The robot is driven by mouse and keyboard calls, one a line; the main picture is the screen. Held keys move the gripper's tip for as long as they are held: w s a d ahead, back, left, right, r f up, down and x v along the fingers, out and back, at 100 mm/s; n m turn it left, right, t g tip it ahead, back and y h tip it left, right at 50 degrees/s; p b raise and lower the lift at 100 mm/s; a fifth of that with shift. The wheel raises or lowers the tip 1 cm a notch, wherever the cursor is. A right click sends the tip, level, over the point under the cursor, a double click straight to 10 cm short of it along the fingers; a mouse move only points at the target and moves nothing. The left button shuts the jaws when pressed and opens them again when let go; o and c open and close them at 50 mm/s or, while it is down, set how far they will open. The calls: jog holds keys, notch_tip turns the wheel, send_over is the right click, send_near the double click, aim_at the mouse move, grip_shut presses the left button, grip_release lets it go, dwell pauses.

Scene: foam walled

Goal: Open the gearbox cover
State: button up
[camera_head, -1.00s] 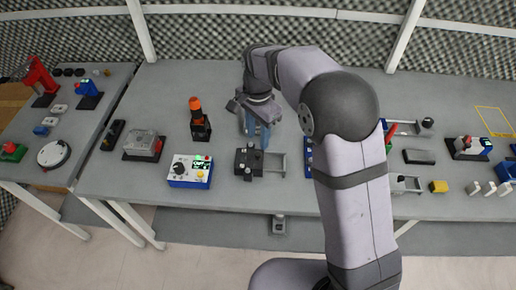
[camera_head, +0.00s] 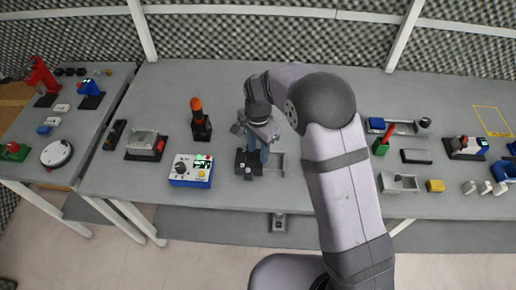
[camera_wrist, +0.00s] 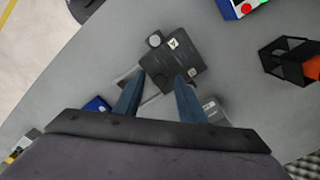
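A dark grey box (camera_head: 244,172) with a flat lid stands mid-table, joined to a light metal frame (camera_head: 278,160) on its right; it looks like the gearbox, though I cannot be sure. My gripper (camera_head: 262,153) points down at the box's back right edge. In the wrist view my gripper (camera_wrist: 159,78) has its two blue fingers apart, with the box edge and part of the frame between and beyond the tips. I cannot tell whether they touch. The lid looks closed.
A blue and white control box (camera_head: 190,171) stands to the left, with an orange-topped black holder (camera_head: 200,122) behind it. A grey block with a red part (camera_head: 146,146) is farther left. Several items stand on the right. The table behind the gripper is clear.

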jog(key=shift+c, duration=0.3)
grip_shut()
jog(key=d, duration=0.7)
jog(key=shift+d, duration=0.2)
jog(key=shift+o, duration=0.3)
grip_release()
jog(key=shift+r, duration=0.1)
notch_tip(320, 180, up, 7)
jog(key=b, duration=0.2)
